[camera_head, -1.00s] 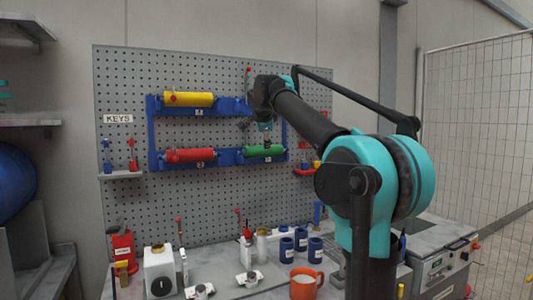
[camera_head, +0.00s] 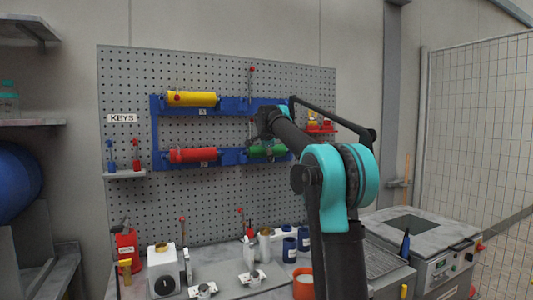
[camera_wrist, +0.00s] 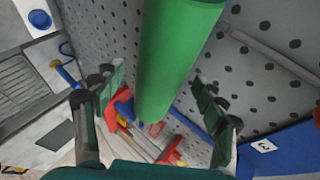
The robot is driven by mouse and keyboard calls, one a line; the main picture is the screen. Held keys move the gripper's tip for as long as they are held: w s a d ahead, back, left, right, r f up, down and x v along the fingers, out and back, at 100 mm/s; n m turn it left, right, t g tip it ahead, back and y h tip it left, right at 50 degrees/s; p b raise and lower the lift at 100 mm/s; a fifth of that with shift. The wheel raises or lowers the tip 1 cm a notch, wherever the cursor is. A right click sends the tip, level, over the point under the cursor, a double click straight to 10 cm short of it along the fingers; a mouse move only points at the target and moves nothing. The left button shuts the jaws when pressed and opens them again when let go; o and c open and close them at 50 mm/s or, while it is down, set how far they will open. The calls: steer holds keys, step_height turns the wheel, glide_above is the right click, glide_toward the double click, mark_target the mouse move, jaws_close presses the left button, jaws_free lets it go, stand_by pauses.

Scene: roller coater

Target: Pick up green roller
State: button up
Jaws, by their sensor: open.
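The green roller (camera_head: 278,150) lies level on the lower right of the blue rack (camera_head: 155,135) on the pegboard. My gripper (camera_head: 258,142) is in front of its left part and hides some of it. In the wrist view the green roller (camera_wrist: 178,50) runs from the top edge down to the middle. The fingers of my open gripper (camera_wrist: 160,88) stand on either side of it, with gaps visible. The roller is not held. Whether any part of the gripper touches it, I cannot tell.
A red roller (camera_head: 192,155) and a yellow roller (camera_head: 192,99) sit on the same rack. The pegboard (camera_head: 225,200) is close behind. Below, the bench holds blue cups (camera_head: 289,249), an orange mug (camera_head: 303,283) and a white box (camera_head: 163,270).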

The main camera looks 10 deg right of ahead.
steer(key=shift+x, duration=0.9)
steer(key=c, duration=1.1)
